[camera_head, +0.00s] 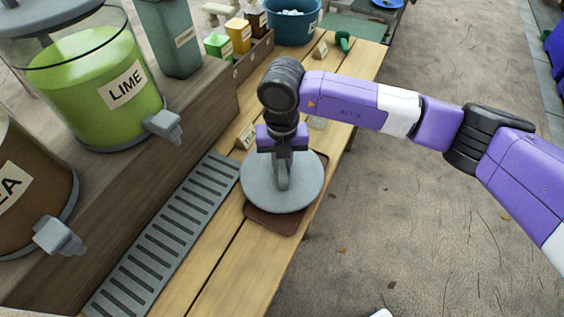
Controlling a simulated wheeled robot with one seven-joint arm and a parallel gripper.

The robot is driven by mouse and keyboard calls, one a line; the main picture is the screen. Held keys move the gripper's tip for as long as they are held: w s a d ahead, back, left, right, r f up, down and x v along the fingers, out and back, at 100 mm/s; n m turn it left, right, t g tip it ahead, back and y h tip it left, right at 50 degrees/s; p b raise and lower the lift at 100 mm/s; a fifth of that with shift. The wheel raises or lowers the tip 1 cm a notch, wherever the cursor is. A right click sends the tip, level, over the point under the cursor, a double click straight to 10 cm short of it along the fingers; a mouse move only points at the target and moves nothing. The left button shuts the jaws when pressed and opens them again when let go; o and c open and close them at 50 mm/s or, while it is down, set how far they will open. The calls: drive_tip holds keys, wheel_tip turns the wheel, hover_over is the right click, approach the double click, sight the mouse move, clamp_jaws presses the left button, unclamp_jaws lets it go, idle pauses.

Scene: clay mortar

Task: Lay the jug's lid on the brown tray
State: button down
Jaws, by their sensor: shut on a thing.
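My gripper (284,157) points down over the wooden table and is shut on the handle of the jug's lid. The lid (259,194) is a round grey disc with an upright grey handle. It covers most of the brown tray (273,221), whose near edge and right side show beneath it. I cannot tell whether the lid touches the tray or hangs just above it. The jug labelled LIME (72,103), with green liquid and a grey tap, stands on the raised wooden shelf at the left. The top of this jug is partly cut off.
A grey slotted drip grate (166,235) lies left of the tray. Small labelled boxes, including a yellow one (238,35), and a blue bucket (292,22) stand at the back. A small card (246,136) stands close behind the lid. Bare table (240,273) lies in front of the tray.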

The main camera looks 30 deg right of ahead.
drive_tip(key=shift+f, duration=0.4)
drive_tip(key=c, duration=0.8)
unclamp_jaws()
drive_tip(key=shift+r, duration=0.1)
drive_tip(key=shift+r+p, duration=2.65)
drive_tip(key=shift+r, duration=1.25)
